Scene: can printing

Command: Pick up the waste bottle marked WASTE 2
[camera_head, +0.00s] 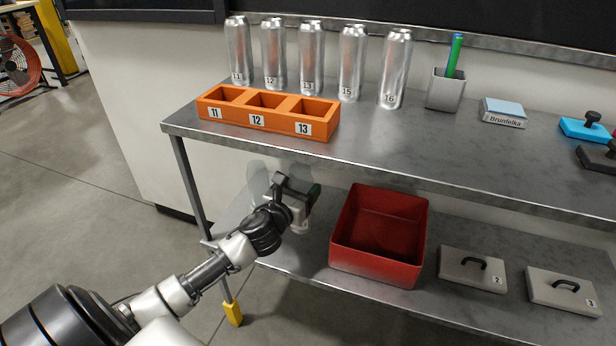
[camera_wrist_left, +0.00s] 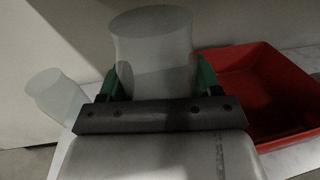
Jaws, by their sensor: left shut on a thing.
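My left gripper (camera_head: 303,192) is over the left part of the lower shelf, with my arm coming in from the lower left. In the left wrist view its green fingers (camera_wrist_left: 157,82) are shut on a pale translucent bottle (camera_wrist_left: 153,42), one finger on each side. A second pale bottle (camera_wrist_left: 56,96) stands to the left, apart from the gripper; it shows faintly in the head view (camera_head: 258,178). No WASTE marking is readable on either bottle, so I cannot tell which is WASTE 2. The gripper and wrist hide much of the held bottle in the head view. My right gripper is not in view.
A red open bin (camera_head: 345,262) stands just right of the gripper on the lower shelf. Grey lidded plates (camera_head: 463,277) marked 2 and 3 lie further right. Above, the upper shelf (camera_head: 365,150) holds an orange rack (camera_head: 285,127) and several silver cans (camera_head: 311,60).

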